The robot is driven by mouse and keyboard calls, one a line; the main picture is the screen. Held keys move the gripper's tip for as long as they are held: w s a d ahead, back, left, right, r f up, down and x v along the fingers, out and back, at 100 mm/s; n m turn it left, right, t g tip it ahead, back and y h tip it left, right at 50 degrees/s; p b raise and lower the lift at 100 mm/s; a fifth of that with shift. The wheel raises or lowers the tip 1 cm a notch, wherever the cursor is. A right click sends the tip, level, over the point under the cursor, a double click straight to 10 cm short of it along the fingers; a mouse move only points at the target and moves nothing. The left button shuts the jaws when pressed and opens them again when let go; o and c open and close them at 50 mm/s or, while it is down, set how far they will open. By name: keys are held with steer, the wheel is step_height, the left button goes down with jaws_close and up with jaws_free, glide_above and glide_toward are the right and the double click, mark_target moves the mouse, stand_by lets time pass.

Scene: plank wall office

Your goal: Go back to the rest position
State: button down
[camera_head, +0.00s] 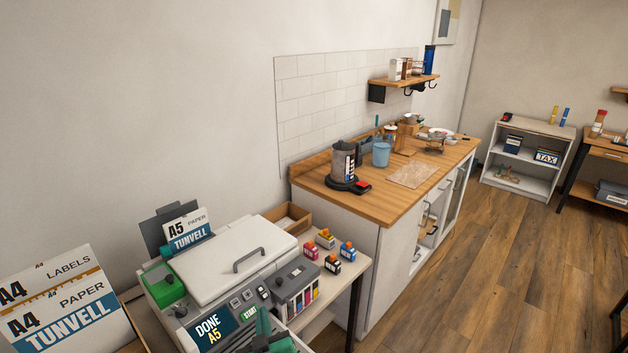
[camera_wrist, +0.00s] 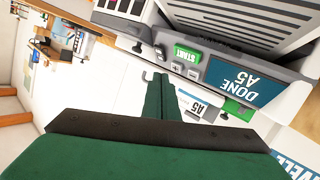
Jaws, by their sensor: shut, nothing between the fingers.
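My gripper (camera_wrist: 160,92) shows in the wrist view as two green fingers close together, shut and empty. In the head view its green end (camera_head: 266,332) is at the bottom edge, in front of the printer's lower front; most of the arm is out of view. The white printer (camera_head: 225,262) has a screen (camera_head: 209,329) reading "DONE A5" and a green START button (camera_head: 250,313). In the wrist view the screen (camera_wrist: 240,82) and START button (camera_wrist: 187,53) appear upside down beyond the fingers. A sheet marked A5 (camera_wrist: 198,106) lies beside the fingertips.
Ink cartridges (camera_head: 326,238) stand on the table right of the printer, by a wooden tray (camera_head: 287,217). Boxes of A4 paper (camera_head: 70,315) are at lower left. A wooden counter (camera_head: 415,196) with a kettle (camera_head: 343,163) stands beyond. The floor (camera_head: 470,270) at right is clear.

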steer(key=shift+m+h, duration=0.5)
steer(key=shift+m, duration=0.1)
steer(key=s+d+f, duration=0.4)
steer(key=s, duration=0.1)
steer(key=s+d+f, duration=0.2)
steer(key=s+f, duration=0.1)
steer(key=shift+d, duration=0.25)
steer(key=s+d+f+m+h, duration=0.1)
steer(key=s+d+f, duration=0.15)
steer(key=s, duration=0.35)
steer(key=s+d+f+m, duration=0.1)
steer(key=s+d, duration=0.3)
steer(key=s, duration=0.3)
steer(key=s+d+r+m+h, duration=0.1)
steer(key=s+d+r, duration=0.1)
steer(key=s, duration=0.9)
steer(key=s+d+r+m+h, duration=0.1)
steer(key=s+d+r+m, duration=0.1)
steer(key=s, duration=0.8)
steer(key=shift+s+d+r+t+h, duration=0.3)
steer(key=shift+s+d+r+h, duration=0.1)
steer(key=shift+d, duration=0.15)
